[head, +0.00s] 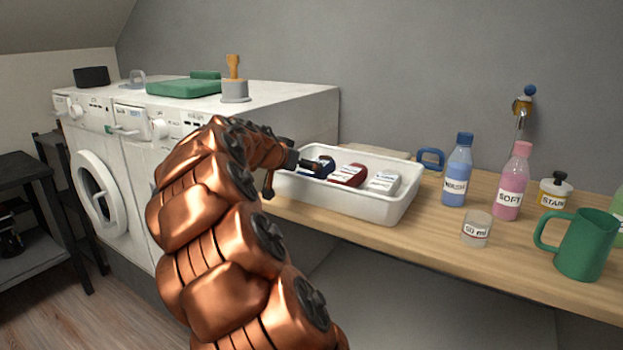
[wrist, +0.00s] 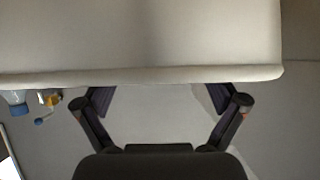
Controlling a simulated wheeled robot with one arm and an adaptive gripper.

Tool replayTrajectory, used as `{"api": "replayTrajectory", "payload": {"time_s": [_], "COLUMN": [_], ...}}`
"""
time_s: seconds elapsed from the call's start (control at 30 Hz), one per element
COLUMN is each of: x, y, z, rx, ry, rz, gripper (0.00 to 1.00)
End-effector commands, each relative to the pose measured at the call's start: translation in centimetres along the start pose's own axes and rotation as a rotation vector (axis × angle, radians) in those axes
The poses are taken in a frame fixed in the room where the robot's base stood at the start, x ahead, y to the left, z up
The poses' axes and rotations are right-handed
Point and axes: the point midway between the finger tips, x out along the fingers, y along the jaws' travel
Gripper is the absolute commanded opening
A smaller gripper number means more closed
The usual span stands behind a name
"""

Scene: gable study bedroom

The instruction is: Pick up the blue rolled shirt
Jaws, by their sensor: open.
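The blue rolled shirt (head: 326,172) lies at the left end of a white tray (head: 378,206) on the wooden counter in the head view. It has a white label and is partly hidden by my gripper. A red roll (head: 348,175) and a whitish roll (head: 384,181) lie to its right in the same tray. My gripper (head: 292,175) is open at the tray's left end, close to the blue roll; contact cannot be told. In the wrist view my gripper (wrist: 160,98) has its fingers spread with nothing between them, below a large pale surface. The blue shirt does not show there.
A blue bottle (head: 457,172), a pink bottle (head: 512,182), a small cup (head: 477,228) and a green jug (head: 584,245) stand right of the tray. Bare counter lies in front of the tray.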

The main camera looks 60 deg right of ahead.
Motion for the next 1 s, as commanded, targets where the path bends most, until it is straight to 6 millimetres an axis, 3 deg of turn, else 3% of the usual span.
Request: {"api": "replayTrajectory", "payload": {"time_s": [0.43, 0.7, 1.0], "x": [3.4, 6.6, 7.2], "y": [0.2, -0.1, -0.2], "z": [-0.2, -0.2, -0.2], "rx": [0.003, 0.001, 0.0], "ry": [-0.002, -0.002, -0.001], "rz": [0.005, 0.003, 0.001], "gripper": [0.96, 0.96, 0.96]}}
